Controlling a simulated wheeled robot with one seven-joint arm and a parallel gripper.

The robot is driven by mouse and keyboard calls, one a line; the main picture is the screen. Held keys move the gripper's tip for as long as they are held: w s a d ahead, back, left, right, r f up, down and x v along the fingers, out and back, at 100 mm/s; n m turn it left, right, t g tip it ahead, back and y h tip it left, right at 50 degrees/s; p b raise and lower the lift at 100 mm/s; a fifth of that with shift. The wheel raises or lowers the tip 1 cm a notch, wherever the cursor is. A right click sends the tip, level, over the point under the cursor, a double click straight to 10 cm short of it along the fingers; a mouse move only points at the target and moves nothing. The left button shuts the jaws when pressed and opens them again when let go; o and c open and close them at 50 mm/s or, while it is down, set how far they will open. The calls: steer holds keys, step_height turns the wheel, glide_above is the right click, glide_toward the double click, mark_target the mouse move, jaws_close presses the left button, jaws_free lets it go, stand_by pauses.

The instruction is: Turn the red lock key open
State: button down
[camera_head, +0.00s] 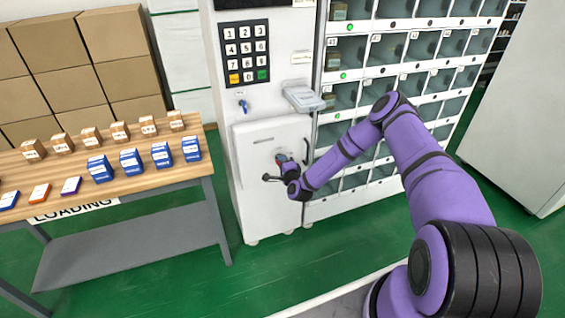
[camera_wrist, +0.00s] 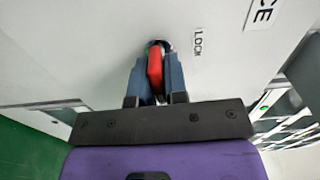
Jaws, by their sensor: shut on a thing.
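In the head view my gripper (camera_head: 281,161) is at the white service door (camera_head: 262,143) on the lower part of the vending machine. The key is mostly hidden there by the gripper. The door looks closed.
A keypad (camera_head: 246,54) and a blue key (camera_head: 243,105) are above the door. Glass-fronted compartments (camera_head: 400,50) stand to the right. A wooden table (camera_head: 130,163) with several small boxes stands at left. Green floor (camera_head: 270,266) is clear in front.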

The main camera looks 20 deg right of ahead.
stand_by(0.3)
steer(key=c, duration=1.2)
jaws_free()
steer(key=shift+s, duration=0.1)
steer(key=s, duration=1)
steer(key=shift+s, duration=0.35)
